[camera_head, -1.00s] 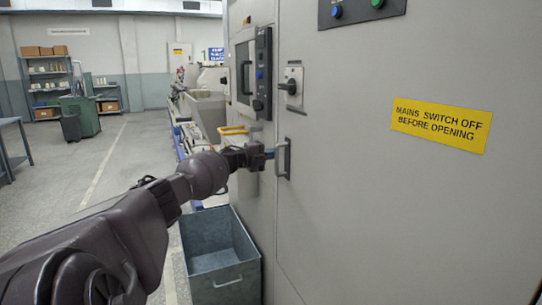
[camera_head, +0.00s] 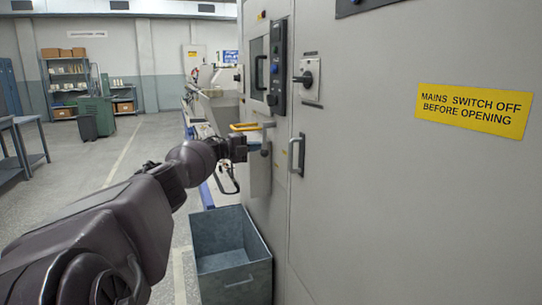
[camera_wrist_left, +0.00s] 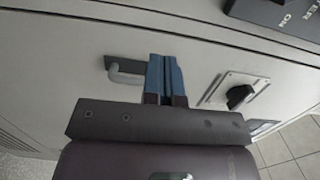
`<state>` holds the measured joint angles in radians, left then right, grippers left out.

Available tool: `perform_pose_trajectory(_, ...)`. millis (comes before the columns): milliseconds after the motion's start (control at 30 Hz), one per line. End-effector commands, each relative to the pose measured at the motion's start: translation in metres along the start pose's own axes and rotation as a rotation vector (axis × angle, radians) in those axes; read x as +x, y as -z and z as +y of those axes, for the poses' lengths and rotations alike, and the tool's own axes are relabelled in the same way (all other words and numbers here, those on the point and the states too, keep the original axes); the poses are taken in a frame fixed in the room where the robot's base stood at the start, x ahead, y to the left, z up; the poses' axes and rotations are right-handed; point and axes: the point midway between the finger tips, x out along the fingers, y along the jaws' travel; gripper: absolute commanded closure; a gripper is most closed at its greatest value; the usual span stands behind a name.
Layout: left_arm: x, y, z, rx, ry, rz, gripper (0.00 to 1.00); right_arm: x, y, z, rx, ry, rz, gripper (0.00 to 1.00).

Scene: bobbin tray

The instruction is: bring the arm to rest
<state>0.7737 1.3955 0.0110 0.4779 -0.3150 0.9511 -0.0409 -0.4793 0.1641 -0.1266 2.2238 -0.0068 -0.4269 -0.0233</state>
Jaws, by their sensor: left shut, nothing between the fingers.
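My left gripper (camera_head: 262,150) is at the end of the dark arm reaching in from the left, in front of the grey cabinet (camera_head: 390,190). It is shut and empty. In the wrist view its blue fingers (camera_wrist_left: 165,72) are together, pointing toward the cabinet door. The door's pull handle (camera_head: 297,154) is to the right of the gripper in the head view, with a gap between them. The handle also shows beside the fingers in the wrist view (camera_wrist_left: 124,74). My right gripper is out of view.
A black rotary switch (camera_head: 304,78) sits above the handle, and a yellow warning sign (camera_head: 473,110) is to the right. An open metal bin (camera_head: 235,265) stands on the floor below the arm. A yellow handle (camera_head: 244,127) lies just beyond the gripper. Open floor is at left.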

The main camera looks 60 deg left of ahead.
Motion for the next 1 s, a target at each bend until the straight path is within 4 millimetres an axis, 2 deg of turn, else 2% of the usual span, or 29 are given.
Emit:
perform_pose_trajectory(33,0.000,-0.005,0.011,0.000,-0.013,-0.001,1.00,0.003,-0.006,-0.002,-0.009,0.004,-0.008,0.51)
perform_pose_trajectory(300,-0.008,-0.017,0.003,-0.001,-0.003,0.000,1.00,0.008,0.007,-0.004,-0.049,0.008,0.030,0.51)
perform_pose_trajectory(600,-0.011,-0.019,-0.002,-0.001,0.003,0.000,1.00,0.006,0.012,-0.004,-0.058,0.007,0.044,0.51)
perform_pose_trajectory(700,-0.008,-0.017,0.005,-0.006,-0.004,-0.001,1.00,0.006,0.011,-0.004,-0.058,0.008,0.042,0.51)
perform_pose_trajectory(767,-0.003,-0.014,0.018,-0.015,-0.015,-0.006,1.00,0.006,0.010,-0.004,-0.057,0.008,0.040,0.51)
perform_pose_trajectory(867,0.009,-0.004,0.057,-0.044,-0.052,-0.024,1.00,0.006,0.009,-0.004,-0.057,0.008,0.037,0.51)
perform_pose_trajectory(1000,0.024,0.022,0.137,-0.104,-0.123,-0.071,1.00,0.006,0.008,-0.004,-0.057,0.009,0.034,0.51)
